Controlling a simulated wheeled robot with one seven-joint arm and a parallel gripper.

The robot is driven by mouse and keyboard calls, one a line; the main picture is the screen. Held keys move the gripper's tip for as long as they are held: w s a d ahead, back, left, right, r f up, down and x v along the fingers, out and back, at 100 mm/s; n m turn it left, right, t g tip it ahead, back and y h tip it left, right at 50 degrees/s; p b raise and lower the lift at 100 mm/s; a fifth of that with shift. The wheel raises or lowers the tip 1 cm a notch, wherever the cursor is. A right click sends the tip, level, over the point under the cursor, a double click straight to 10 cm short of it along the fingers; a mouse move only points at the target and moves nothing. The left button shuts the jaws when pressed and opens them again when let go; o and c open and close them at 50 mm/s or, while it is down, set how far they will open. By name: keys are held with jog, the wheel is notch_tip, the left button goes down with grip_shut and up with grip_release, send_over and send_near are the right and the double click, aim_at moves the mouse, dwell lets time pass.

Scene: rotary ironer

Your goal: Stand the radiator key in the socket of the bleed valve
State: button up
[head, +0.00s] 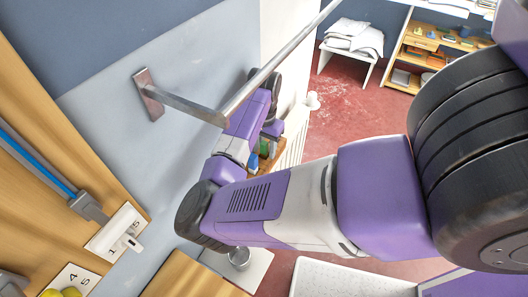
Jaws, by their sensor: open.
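My arm reaches across the view and bends away towards the far end of the grey wall. My gripper (266,141) is small and partly hidden behind my own forearm; its jaws are open, and I cannot make out anything between them. Close by it is a small green item, too small to name, above a wooden surface (268,159). A white ribbed panel that looks like a radiator (292,150) stands just right of there. I cannot make out the radiator key or the bleed valve's socket.
A metal rail (285,50) on a wall bracket (148,94) runs above my arm. A metal cup (239,258) stands on a white surface below my elbow. A white stool (346,52) with folded cloths and a shelf (430,48) stand far off.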

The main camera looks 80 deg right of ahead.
grip_shut()
jog(key=shift+r, duration=0.15)
